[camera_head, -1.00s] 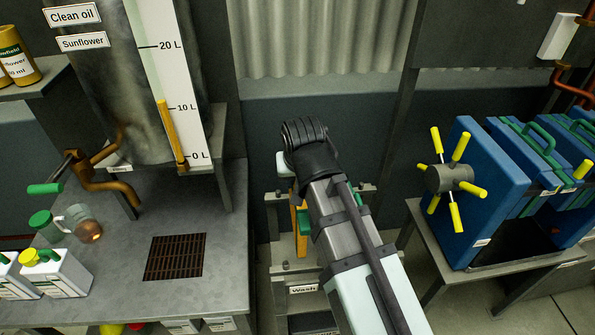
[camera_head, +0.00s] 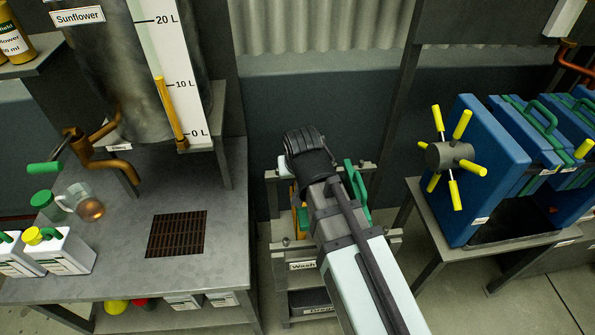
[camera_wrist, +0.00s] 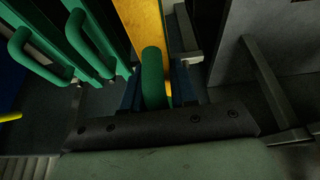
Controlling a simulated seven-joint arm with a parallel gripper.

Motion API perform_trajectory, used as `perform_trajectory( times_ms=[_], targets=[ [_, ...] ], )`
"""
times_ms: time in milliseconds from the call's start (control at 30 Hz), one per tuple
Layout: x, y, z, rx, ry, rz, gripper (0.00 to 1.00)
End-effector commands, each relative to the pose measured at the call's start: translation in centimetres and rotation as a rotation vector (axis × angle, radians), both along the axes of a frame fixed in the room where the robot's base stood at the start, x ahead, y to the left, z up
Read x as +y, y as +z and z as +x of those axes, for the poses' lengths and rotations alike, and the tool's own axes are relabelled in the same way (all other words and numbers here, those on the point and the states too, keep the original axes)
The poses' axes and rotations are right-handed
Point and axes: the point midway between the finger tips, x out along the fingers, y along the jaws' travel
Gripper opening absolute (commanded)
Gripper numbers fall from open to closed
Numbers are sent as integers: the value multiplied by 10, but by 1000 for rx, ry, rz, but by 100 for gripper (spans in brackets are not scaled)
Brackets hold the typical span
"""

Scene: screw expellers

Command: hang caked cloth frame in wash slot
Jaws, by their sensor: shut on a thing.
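The caked cloth frame shows as a yellow-orange panel (camera_wrist: 142,25) with a green bar handle (camera_wrist: 152,75) in the wrist view. My gripper (camera_wrist: 153,92) is shut on that handle. In the head view my wrist is above the wash rack, and a strip of the orange frame (camera_head: 301,217) shows just left of my arm, between the rack's posts. The wash rack carries a "Wash" label (camera_head: 303,265). My arm covers much of the slot, so how deep the frame sits and whether it rests on the rails cannot be told.
Other green frames with loop handles (camera_wrist: 92,50) stand close beside the held one; a green handle (camera_head: 358,187) shows right of my arm. A blue press (camera_head: 490,170) with yellow spokes stands right. A metal table (camera_head: 120,225) with a grate stands left.

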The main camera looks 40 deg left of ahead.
Motion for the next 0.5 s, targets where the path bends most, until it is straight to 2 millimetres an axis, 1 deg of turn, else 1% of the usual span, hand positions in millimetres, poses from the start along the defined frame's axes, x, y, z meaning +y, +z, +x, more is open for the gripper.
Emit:
perform_trajectory(
  times_ms=[500],
  targets=[
    [0, -41, 0, -1, 0, 1, 0]
  ],
)
